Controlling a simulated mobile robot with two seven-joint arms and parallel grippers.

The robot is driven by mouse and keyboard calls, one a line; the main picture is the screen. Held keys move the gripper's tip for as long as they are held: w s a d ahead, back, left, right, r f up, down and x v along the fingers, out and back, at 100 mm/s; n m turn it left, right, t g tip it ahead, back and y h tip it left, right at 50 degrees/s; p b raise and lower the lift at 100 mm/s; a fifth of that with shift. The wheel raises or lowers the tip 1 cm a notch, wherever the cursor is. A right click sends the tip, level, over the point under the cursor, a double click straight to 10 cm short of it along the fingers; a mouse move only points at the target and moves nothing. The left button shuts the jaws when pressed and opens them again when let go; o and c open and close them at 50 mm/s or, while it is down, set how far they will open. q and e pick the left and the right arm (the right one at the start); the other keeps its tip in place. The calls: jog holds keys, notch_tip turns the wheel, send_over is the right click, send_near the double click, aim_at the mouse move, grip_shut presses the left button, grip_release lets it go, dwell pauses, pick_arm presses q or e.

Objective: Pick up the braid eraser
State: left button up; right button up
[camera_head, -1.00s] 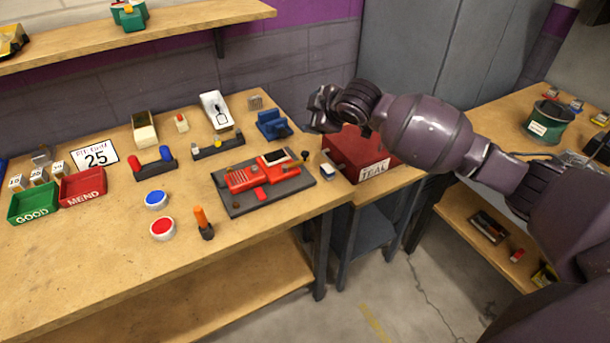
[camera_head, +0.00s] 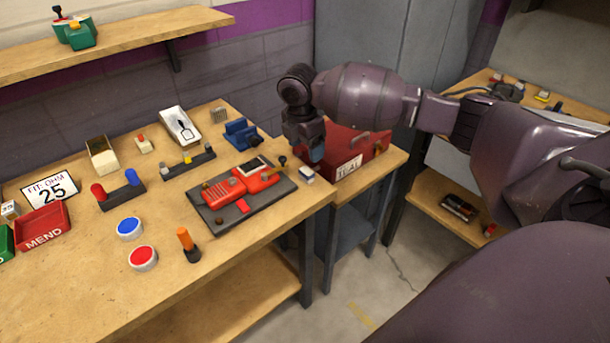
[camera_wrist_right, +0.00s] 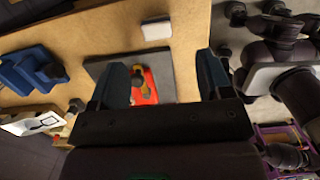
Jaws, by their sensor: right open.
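The braid eraser appears to be the small white block with a dark blue sleeve (camera_head: 306,174) lying near the table's right edge, beside the dark mat. In the right wrist view a pale block (camera_wrist_right: 156,30), seemingly the same eraser, lies on the wood beyond the fingertips. My right gripper (camera_head: 314,152) points down above and just behind the eraser in the head view. Its two fingers are spread and empty in the right wrist view (camera_wrist_right: 163,68). It is apart from the eraser. My left gripper is in no view.
A dark mat (camera_head: 222,218) with a red slot-car chassis (camera_head: 230,190) lies left of the eraser. A blue clamp-like block (camera_head: 242,134) stands behind it. A red bin (camera_head: 368,150) sits right of the table edge, close to my right gripper.

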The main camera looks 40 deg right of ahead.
aim_at(306, 170)
jog(key=f, duration=0.4)
jog(key=shift+d+b, duration=0.25)
jog(key=shift+b, duration=0.05)
jog(key=shift+w+f, duration=0.1)
jog(key=shift+f, duration=0.25)
jog(key=f, duration=0.2)
jog(key=f+b, duration=0.1)
jog(key=f, duration=0.1)
jog(key=shift+w+d+f, duration=0.1)
jog(key=shift+w+f, duration=0.1)
jog(key=shift+f, duration=0.2)
jog(key=shift+r, duration=0.1)
jog(key=shift+c, duration=0.4)
jog(key=c, duration=0.9)
jog(key=shift+r, duration=0.1)
